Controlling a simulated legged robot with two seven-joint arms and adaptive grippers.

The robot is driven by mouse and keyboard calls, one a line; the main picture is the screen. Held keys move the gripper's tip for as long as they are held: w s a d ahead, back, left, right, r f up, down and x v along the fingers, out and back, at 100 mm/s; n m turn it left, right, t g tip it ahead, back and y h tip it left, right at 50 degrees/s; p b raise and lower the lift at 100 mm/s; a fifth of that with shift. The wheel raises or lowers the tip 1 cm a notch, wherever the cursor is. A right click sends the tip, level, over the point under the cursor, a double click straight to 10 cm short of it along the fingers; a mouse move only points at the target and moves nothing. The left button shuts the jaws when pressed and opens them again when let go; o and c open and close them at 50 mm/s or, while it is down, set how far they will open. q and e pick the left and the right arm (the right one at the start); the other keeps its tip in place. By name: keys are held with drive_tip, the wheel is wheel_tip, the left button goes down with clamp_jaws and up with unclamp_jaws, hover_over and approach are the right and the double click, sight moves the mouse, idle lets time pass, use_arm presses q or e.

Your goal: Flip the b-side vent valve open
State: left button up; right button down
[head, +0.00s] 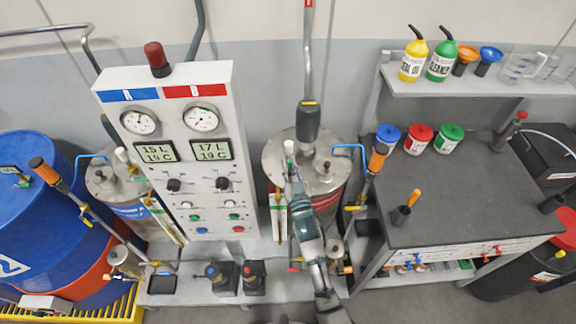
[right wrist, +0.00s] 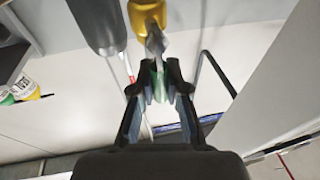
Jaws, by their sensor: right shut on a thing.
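The B-side tank (head: 333,165) is a silver drum with a red band, right of the panel marked A and B. A small white-topped fitting (head: 289,147) stands upright on the left of its lid, where the vent valve appears to be. My right gripper (head: 293,183) is at this fitting, with the arm reaching up from below. In the right wrist view, a brass valve body (right wrist: 147,14) with a grey metal lever (right wrist: 156,40) lies beyond my fingers. The fingers (right wrist: 160,88) are closed around a greenish piece at the lever, partly hidden. My left gripper is out of view.
The control panel (head: 170,100) stands close on the left of the gripper. A dark grey cylinder (head: 308,120) on a pipe hangs just above the lid.

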drive_tip(key=shift+f, duration=0.45)
drive_tip(key=c, duration=1.2)
unclamp_jaws()
drive_tip(key=shift+o, duration=0.2)
drive_tip(key=shift+r, duration=0.2)
drive_tip(key=v, duration=1.2)
drive_tip(key=shift+a+f, duration=0.1)
